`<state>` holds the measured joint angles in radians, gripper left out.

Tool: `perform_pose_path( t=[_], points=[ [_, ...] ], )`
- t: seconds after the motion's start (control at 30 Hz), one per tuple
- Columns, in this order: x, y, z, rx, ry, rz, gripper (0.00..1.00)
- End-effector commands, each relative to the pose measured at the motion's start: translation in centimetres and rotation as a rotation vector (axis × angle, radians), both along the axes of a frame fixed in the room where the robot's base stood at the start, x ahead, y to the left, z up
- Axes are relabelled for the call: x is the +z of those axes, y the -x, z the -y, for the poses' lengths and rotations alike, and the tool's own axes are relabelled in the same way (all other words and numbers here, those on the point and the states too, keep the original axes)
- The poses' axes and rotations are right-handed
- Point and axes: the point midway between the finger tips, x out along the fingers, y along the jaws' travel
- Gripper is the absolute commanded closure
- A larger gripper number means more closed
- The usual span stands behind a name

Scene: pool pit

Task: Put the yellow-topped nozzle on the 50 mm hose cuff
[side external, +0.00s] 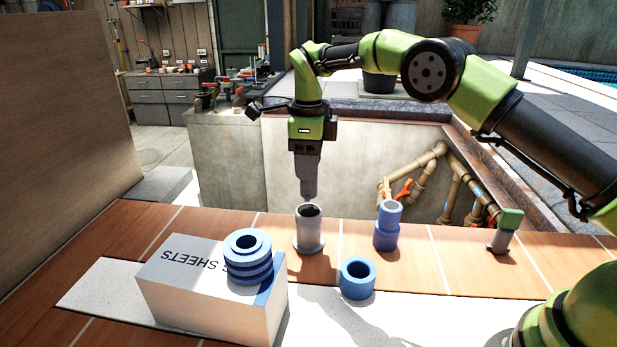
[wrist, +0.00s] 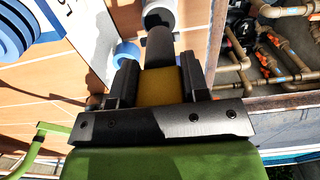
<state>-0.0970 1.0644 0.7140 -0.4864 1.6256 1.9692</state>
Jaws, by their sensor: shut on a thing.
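My gripper (wrist: 158,72) is shut on the yellow-topped nozzle. Its yellow top (wrist: 160,88) is between the fingers in the wrist view, and its grey body (wrist: 160,48) reaches out beyond them. In the side view the grey nozzle (side external: 306,180) hangs upright, pointing down. Right below its tip stands a grey flanged cuff (side external: 308,236), mouth up, which also shows in the wrist view (wrist: 160,13). The tip is at the cuff's rim; I cannot tell whether it touches or has entered. No size marking is readable, so I cannot tell which cuff is 50 mm.
A blue stepped cuff (side external: 386,230) and a blue ring (side external: 357,280) stand to the right. A blue ribbed piece (side external: 248,262) sits on a white box (side external: 205,300). A green-topped nozzle (side external: 505,232) stands far right. Behind the tiled ledge is a pit with pipes (side external: 430,170).

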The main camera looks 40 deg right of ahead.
Motion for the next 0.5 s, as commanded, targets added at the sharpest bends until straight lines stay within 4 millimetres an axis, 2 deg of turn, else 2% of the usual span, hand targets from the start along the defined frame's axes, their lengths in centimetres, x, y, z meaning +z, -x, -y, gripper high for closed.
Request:
perform_pose_path(
  t=[0.1,0.2,0.5],
  points=[
    [-1.9,0.1,0.0,0.0,0.0,-0.004,0.89],
    [-2.8,0.0,0.0,-0.001,0.001,-0.002,0.89],
    [-3.1,0.0,0.0,0.0,0.0,0.0,0.89]
  ],
)
